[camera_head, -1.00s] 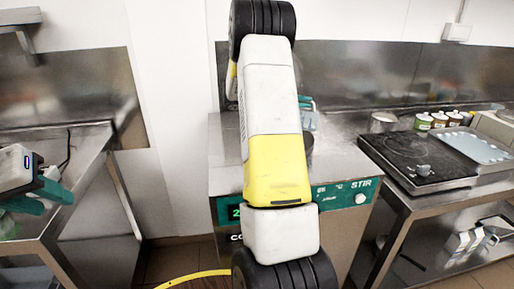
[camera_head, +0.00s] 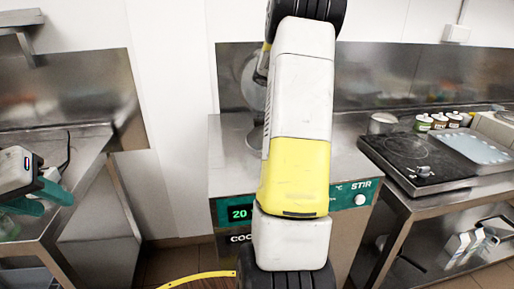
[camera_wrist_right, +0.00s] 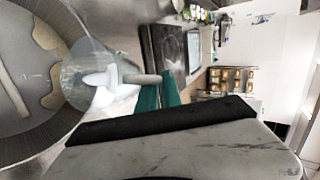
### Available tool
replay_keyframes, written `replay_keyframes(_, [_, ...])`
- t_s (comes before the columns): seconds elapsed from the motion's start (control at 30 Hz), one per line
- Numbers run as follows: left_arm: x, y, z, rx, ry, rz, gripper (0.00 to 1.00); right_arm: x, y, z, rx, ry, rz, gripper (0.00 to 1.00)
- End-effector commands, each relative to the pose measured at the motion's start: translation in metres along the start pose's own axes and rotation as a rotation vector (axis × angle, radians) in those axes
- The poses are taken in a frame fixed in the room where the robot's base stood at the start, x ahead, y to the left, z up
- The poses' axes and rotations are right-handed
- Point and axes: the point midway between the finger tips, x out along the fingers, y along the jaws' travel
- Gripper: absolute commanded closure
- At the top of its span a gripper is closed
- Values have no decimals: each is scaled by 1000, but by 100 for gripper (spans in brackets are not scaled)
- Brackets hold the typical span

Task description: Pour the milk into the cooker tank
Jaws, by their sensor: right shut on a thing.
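The cooker (camera_head: 228,180) stands in the middle of the head view with a green display panel. My right arm covers much of it. In the right wrist view its tank (camera_wrist_right: 30,125) shows as a wide round metal opening with paddle-like parts inside. My right gripper (camera_wrist_right: 156,92) is shut on the handle of a clear jug (camera_wrist_right: 85,62), beside and partly over the tank rim. White milk (camera_wrist_right: 100,85) shows in or at the jug; I cannot tell whether it is flowing. The jug and right gripper are hidden in the head view. My left gripper (camera_head: 45,198) looks open and empty.
A steel table (camera_head: 70,150) is at the left, near my left gripper. At the right, a counter (camera_head: 400,190) holds a black hotplate (camera_head: 415,155), a pale blue tray (camera_head: 470,148), a metal pot (camera_head: 382,122) and several small jars (camera_head: 438,121).

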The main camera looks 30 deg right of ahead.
Motion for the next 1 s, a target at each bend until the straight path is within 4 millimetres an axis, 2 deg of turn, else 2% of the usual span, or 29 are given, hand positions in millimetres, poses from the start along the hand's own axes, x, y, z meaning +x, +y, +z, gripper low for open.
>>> replay_keyframes(0.37, [0, 0, 0, 0, 0, 0, 64, 10, -2, -6, 49, -20, 130, 100])
replay_keyframes(0.57, [0, 0, 0, 0, 0, 0, 64, 29, 10, -13, 110, -49, 286, 100])
replay_keyframes(1.0, [0, 0, 0, 0, 0, 0, 64, 36, 11, -13, 146, -74, 391, 100])
